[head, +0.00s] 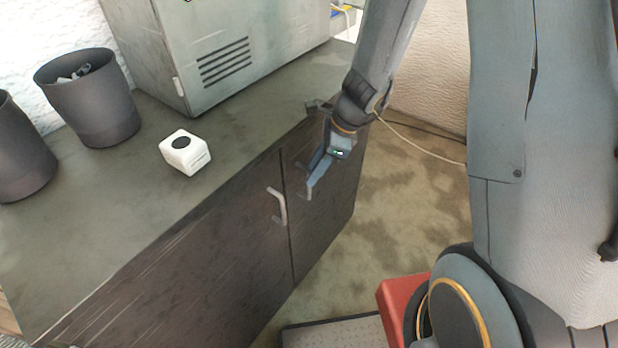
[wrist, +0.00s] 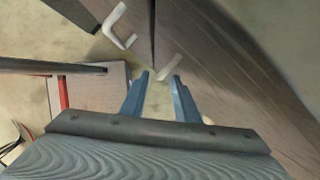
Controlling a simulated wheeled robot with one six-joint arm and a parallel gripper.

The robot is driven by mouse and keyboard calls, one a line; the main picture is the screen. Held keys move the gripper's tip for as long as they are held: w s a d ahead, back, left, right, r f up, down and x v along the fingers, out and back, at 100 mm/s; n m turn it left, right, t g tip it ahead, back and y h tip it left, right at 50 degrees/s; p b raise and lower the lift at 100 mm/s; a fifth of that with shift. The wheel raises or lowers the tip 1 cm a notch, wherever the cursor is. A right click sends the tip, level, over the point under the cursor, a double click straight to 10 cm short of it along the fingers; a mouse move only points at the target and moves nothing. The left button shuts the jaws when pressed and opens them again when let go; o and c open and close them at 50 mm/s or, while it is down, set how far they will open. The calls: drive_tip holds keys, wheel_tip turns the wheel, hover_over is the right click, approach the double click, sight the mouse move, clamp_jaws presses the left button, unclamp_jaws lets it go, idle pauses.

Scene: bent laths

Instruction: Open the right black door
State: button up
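The right black door (head: 325,212) is closed flush in the dark cabinet front, beside the closed left door (head: 205,262). A narrow seam parts the two doors. The right door's pale bar handle (wrist: 170,68) lies just ahead of my fingertips in the wrist view; in the head view my gripper largely covers it. My gripper (head: 314,178) is in front of the right door, at handle height. In the wrist view its two blue fingers (wrist: 160,77) are apart with nothing clamped between them. Whether a finger touches the handle I cannot tell.
The left door's handle (head: 279,205) sticks out close by, left of my gripper. The grey countertop (head: 130,228) holds a white box (head: 191,153), dark bins (head: 90,105) and a large metal cabinet (head: 215,50). Carpeted floor (head: 405,215) right of the doors looks free.

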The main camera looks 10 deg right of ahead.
sight(309, 196)
drive_tip(key=shift+x, duration=1.9)
clamp_jaws()
